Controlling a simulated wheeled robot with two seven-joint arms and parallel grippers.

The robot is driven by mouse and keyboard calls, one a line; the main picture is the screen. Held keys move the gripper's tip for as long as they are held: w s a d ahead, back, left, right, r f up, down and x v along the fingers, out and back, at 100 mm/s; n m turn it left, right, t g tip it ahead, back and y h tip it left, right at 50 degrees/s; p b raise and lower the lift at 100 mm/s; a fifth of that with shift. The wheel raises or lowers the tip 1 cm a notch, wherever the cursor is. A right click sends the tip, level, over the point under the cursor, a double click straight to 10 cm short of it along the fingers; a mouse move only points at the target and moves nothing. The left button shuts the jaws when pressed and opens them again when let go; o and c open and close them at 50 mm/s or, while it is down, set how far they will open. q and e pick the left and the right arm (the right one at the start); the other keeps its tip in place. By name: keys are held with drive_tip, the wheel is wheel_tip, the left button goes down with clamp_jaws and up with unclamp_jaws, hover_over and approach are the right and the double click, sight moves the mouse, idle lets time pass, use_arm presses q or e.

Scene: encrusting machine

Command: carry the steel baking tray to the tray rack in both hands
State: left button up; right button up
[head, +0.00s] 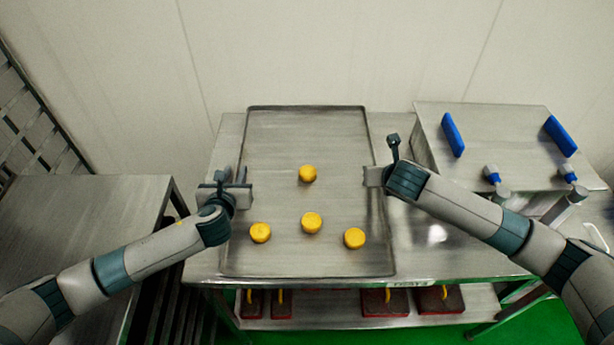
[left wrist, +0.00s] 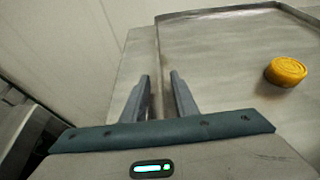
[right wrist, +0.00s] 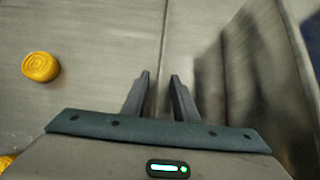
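The steel baking tray (head: 345,135) lies flat on a steel table, with several yellow round pieces (head: 311,222) on it. My left gripper (head: 241,176) is at the tray's left rim; in the left wrist view its fingers (left wrist: 159,78) stand apart, with the rim by their tips. My right gripper (head: 368,177) is at the right rim; in the right wrist view its fingers (right wrist: 160,77) stand apart, with the rim line running between them. Neither visibly clamps the rim. A slatted metal frame, seemingly the tray rack (head: 28,130), is partly in view at far left.
A steel side table (head: 80,205) stands at left, with a gap before the tray's table (head: 425,262). A steel machine top (head: 500,135) with blue parts (head: 453,134) is close on the right. A lower shelf (head: 335,308) holds red-based items. A wall closes the back.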

use_arm(q)
clamp_jaws()
use_arm(e)
clamp_jaws()
idle(1.1)
use_arm(q)
drive_tip(key=shift+w, duration=0.1)
use_arm(e)
drive_tip(key=shift+w, duration=0.1)
